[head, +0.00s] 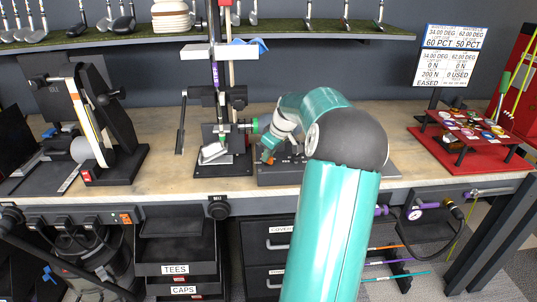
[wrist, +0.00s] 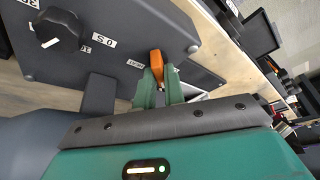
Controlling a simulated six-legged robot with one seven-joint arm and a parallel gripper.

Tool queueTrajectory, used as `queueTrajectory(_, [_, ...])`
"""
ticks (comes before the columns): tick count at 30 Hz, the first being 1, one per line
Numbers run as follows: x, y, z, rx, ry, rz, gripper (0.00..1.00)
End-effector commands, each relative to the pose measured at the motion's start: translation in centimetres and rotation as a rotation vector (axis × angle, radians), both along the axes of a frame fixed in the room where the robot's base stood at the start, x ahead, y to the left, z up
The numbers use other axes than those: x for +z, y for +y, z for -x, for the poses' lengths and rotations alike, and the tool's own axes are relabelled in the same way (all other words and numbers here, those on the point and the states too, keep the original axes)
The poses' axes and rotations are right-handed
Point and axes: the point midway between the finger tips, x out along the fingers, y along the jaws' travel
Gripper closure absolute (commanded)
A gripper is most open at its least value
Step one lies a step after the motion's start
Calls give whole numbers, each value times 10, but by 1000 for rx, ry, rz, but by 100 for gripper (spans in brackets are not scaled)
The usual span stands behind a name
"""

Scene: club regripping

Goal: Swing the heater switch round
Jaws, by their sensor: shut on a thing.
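The heater switch (wrist: 156,60) shows as an orange lever at the edge of a dark grey control box (wrist: 110,42) in the wrist view. My gripper (wrist: 158,84) has its green fingers at either side of the orange lever and is shut on it. The fingers hide the lever's lower part. In the head view my gripper (head: 268,151) is low at the left end of the grey box (head: 285,174) on the bench, and a bit of orange shows there.
A round black knob (wrist: 58,30) with a white mark sits on the same box. A black clamp stand (head: 222,135) with a green knob stands just left of my gripper. A red tray (head: 470,150) is at the right. Bare bench top lies between.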

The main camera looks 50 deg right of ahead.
Motion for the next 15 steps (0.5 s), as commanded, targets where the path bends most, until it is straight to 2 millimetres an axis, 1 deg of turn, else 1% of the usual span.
queueTrajectory(6, [1, 0, 0, 48, -1, 2, 100])
queueTrajectory(15, [1, -1, 0, 54, -1, 2, 100])
